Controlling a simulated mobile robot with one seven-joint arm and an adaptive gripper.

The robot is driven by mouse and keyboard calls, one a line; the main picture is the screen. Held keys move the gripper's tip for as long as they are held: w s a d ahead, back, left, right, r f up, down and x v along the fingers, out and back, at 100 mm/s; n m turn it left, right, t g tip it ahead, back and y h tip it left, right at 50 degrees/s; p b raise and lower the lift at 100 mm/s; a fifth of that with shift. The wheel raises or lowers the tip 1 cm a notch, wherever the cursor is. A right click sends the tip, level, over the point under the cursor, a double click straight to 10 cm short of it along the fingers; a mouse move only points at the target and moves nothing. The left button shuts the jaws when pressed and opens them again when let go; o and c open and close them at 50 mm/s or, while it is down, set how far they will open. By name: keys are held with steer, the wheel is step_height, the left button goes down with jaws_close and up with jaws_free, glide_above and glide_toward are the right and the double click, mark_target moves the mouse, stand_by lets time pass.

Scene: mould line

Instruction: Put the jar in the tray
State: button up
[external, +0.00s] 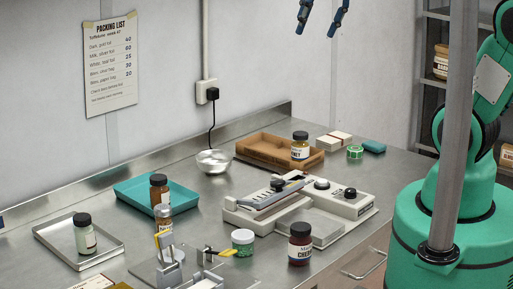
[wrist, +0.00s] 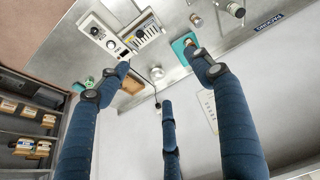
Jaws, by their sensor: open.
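Several jars stand on the steel bench. A dark-lidded cherry jar (external: 300,244) is at the front edge. A jar with a pale label (external: 85,234) stands in a metal tray (external: 117,251). A honey jar (external: 300,146) stands in a wooden tray (external: 262,151). The teal tray (wrist: 179,46) and wooden tray (wrist: 132,86) also show in the wrist view. My gripper (external: 318,31) is open and empty, high above the bench; its fingers spread in the wrist view (wrist: 162,75).
A sealing machine (external: 345,203) fills the bench's middle right. White blocks (external: 334,141) and green tape (external: 355,152) lie at the far right.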

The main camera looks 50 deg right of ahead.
steer(key=s+f+m+t, duration=0.1)
steer(key=s+f, duration=0.1)
steer(key=s, duration=0.9)
steer(key=shift+d+f+m, duration=0.15)
steer(key=shift+d+m, duration=0.15)
steer(key=shift+d, duration=0.15)
step_height(320, 180, down, 18)
steer(key=b, duration=1.8)
